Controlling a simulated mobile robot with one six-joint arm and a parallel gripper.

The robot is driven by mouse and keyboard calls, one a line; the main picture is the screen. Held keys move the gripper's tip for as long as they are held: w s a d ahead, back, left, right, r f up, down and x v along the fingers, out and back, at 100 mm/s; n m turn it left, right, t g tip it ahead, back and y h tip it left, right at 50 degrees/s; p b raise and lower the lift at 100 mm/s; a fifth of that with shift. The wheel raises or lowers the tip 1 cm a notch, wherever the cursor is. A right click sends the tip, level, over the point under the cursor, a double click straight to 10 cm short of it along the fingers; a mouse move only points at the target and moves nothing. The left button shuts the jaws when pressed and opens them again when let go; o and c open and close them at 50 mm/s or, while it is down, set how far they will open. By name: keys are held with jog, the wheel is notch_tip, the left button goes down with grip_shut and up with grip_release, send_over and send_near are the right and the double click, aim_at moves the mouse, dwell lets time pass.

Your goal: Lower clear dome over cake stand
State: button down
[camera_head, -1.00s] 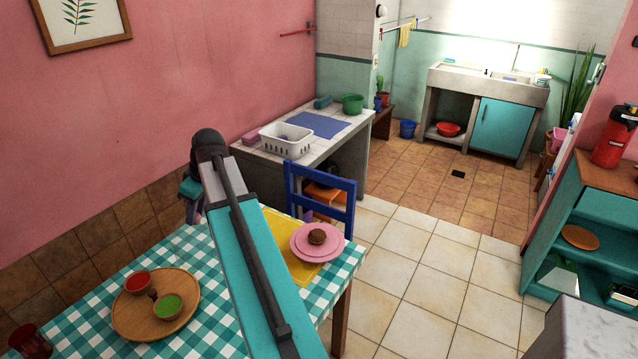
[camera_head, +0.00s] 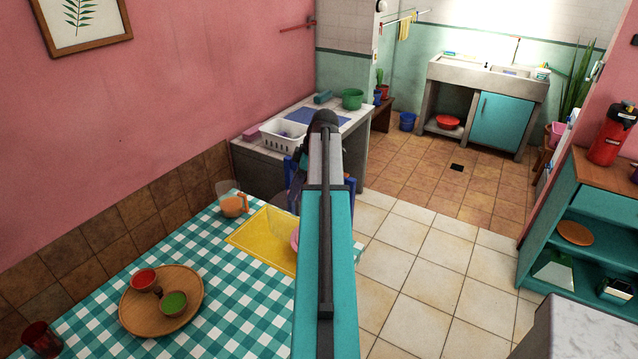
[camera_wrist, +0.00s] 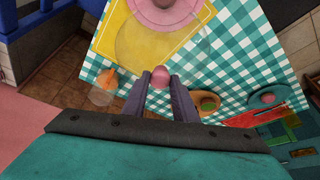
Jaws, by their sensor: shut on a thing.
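The pink cake stand (camera_wrist: 183,16) with a brown cake (camera_wrist: 164,3) on it is at the top of the wrist view, cut by the edge. In the head view only a pink sliver of the stand (camera_head: 294,239) shows; my arm hides the rest. My gripper (camera_wrist: 160,80) is shut on the pink knob of the clear dome (camera_wrist: 150,46). The dome shows faintly as a darker round patch over the yellow mat, nearer my gripper than the stand's middle. Its height above the stand is hard to tell.
The yellow mat (camera_head: 250,238) lies on the checked tablecloth (camera_head: 222,262). A round wooden tray (camera_head: 139,319) with red and green bowls is nearer. A blue chair (camera_head: 351,196) stands behind the table.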

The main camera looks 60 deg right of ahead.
jog(key=shift+n, duration=0.4)
jog(key=s+d, duration=0.1)
jog(key=s, duration=0.1)
jog(key=s+d, duration=0.3)
jog(key=s, duration=0.1)
jog(key=shift+s+d+r+p, duration=0.1)
jog(key=shift+d+p, duration=0.3)
jog(key=shift+f+b, duration=1.8)
jog(key=shift+f, duration=2.2)
jog(key=shift+f+b, duration=0.35)
jog(key=c, duration=1.4)
grip_release()
jog(key=shift+o, duration=0.2)
jog(key=shift+r, duration=0.1)
